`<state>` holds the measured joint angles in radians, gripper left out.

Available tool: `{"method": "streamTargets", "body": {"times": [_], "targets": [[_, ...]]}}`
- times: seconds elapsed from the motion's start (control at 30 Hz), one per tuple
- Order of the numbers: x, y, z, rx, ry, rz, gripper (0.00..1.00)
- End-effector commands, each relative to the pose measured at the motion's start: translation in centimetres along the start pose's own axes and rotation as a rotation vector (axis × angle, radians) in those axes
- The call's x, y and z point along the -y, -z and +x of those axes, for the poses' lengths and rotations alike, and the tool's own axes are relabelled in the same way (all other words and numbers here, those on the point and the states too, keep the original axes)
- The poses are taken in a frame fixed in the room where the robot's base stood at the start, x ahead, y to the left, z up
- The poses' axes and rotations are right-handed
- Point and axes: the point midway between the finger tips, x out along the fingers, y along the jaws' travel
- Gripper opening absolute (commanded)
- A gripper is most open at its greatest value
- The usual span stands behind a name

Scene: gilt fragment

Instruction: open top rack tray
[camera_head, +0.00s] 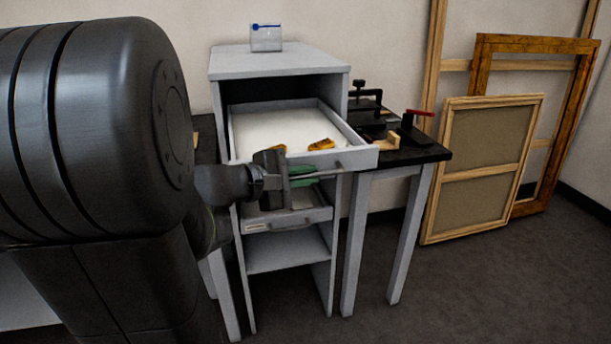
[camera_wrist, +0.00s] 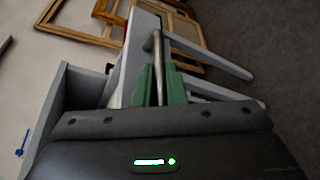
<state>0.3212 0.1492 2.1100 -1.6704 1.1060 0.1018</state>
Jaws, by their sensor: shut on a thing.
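The top rack tray (camera_head: 361,157) is a grey, white-lined drawer pulled well out of the white rack (camera_head: 227,94). Gold fragments (camera_head: 321,144) lie in it. A long metal bar handle (camera_head: 318,173) runs along its front. My gripper (camera_head: 303,176) is at this front, with green fingers shut on the handle. In the wrist view the green fingers (camera_wrist: 160,88) close around the handle bar (camera_wrist: 158,48), and the tray's front panel (camera_wrist: 128,62) lies beside it. My gripper and wrist hide part of the tray front.
A lower tray (camera_head: 288,221) sits slightly out below. A small clear box (camera_head: 266,38) stands on the rack top. A dark-topped table (camera_head: 430,153) with clamps (camera_head: 417,127) stands at the right. Wooden frames (camera_head: 482,165) lean on the wall. Floor at the right front is clear.

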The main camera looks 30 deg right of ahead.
Motion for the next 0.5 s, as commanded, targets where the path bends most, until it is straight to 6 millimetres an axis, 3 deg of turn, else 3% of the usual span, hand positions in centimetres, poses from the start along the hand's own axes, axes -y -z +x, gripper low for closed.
{"method": "streamTargets", "body": {"times": [0.03,0.07,0.17,0.5], "targets": [[0.03,0.03,0.0,0.0,0.001,0.0,0.0],[0.03,0.03,0.0,0.0,0.001,0.0,0.13],[0.02,0.03,0.01,0.0,0.0,0.0,0.32],[-0.05,0.04,-0.15,-0.001,-0.001,0.0,0.33]]}}
